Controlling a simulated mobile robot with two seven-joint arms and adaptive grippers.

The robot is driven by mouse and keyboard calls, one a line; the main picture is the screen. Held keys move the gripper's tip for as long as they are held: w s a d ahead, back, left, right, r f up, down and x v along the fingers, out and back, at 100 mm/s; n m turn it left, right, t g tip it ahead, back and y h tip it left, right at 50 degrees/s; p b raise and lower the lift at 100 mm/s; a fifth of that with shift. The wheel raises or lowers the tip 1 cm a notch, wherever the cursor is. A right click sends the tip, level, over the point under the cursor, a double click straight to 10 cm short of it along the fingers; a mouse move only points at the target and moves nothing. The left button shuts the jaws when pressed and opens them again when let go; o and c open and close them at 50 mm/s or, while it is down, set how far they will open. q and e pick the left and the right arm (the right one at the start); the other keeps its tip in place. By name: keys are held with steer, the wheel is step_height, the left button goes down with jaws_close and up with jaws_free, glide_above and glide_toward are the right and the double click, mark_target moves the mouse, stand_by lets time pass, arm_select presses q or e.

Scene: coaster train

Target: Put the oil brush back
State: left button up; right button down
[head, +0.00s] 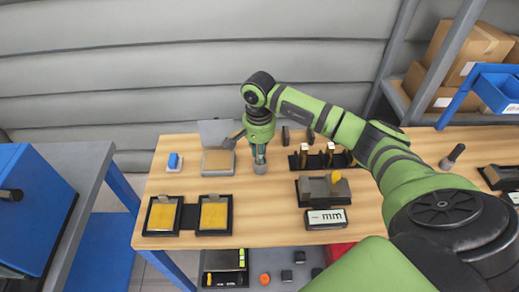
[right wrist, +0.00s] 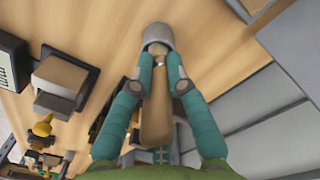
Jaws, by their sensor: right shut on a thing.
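My right gripper (head: 260,158) points down over the wooden table, and its teal fingers show close up in the right wrist view (right wrist: 156,88). It is shut on a tan wooden handle, which I take to be the oil brush (right wrist: 155,122). The handle runs between the fingers toward a rounded grey cup (right wrist: 158,38) just beyond the fingertips. The cup also shows below the gripper in the head view (head: 260,168). The bristles are hidden, and I cannot tell whether the brush's end is inside the cup or only touching it. My left gripper is not in view.
A tan block on a tray (head: 217,163) is close left of my gripper. A dark rack (head: 318,160) with upright pieces stands right. Two framed yellow pads (head: 213,215) and an "mm" display (head: 325,218) are nearer the front. The front middle of the table is clear.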

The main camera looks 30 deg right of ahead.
steer(key=shift+f, duration=0.15)
steer(key=c, duration=1.2)
jaws_free()
steer(key=shift+r, duration=0.35)
step_height(320, 180, up, 11)
steer(key=b, duration=0.4)
steer(key=shift+f, duration=0.15)
steer(key=shift+r, duration=0.5)
